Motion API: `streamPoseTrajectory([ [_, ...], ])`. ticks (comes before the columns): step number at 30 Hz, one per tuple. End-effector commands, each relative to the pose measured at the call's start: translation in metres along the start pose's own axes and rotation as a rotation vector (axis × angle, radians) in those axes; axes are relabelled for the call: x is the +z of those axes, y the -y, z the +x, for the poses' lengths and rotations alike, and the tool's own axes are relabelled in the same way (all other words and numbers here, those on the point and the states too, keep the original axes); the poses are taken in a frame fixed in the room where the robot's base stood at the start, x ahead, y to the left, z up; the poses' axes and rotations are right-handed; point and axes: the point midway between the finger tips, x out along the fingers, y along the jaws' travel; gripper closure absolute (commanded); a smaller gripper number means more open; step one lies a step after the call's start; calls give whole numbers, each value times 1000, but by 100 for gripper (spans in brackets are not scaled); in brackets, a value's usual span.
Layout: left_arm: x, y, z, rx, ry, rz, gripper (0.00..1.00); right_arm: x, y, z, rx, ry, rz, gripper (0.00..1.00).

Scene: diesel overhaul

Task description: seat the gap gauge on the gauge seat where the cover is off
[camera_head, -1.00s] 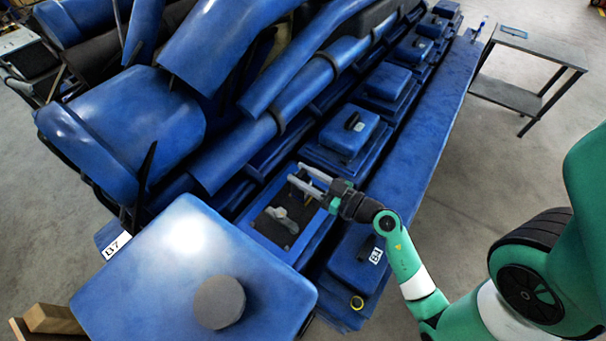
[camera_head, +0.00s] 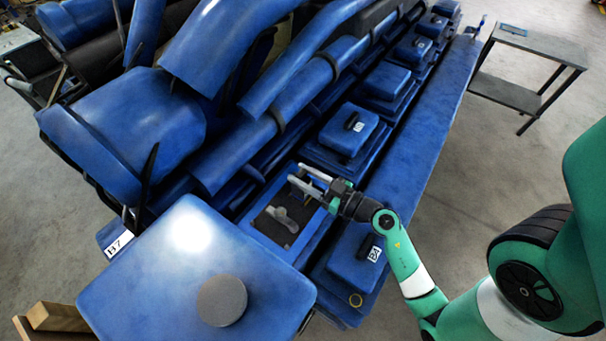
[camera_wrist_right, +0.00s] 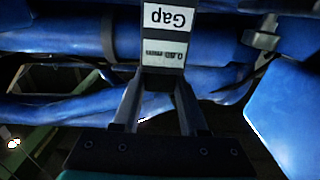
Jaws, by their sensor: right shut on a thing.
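My right gripper (camera_head: 308,182) is shut on the gap gauge (camera_wrist_right: 165,50), a flat light piece labelled "Gap" with a small mm figure, upside down in the right wrist view. In that view its lower end is between the fingertips (camera_wrist_right: 162,85). In the head view the gripper is above the far side of the uncovered bay (camera_head: 262,225), a blue-rimmed opening with a dark floor. A grey metal part (camera_head: 284,217) sits in this bay. I cannot tell which surface there is the gauge seat. The left gripper is not in view.
Blue covers with dark handles (camera_head: 348,130) line the engine beyond the bay. A large blue box with a grey disc (camera_head: 221,300) stands in front. A dark table (camera_head: 535,42) stands far right.

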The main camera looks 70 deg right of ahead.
Motion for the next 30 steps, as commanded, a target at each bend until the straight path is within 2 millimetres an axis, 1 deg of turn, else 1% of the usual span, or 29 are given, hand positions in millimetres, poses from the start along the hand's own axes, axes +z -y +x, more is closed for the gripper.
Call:
streamPoseTrajectory([
  [13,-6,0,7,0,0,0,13,0,0,0,1,-2,1,100],
  [25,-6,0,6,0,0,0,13,1,0,0,1,-2,0,100],
  [26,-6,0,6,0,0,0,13,1,0,0,1,-2,0,54],
  [30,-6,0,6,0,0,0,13,1,0,0,1,-2,0,29],
])
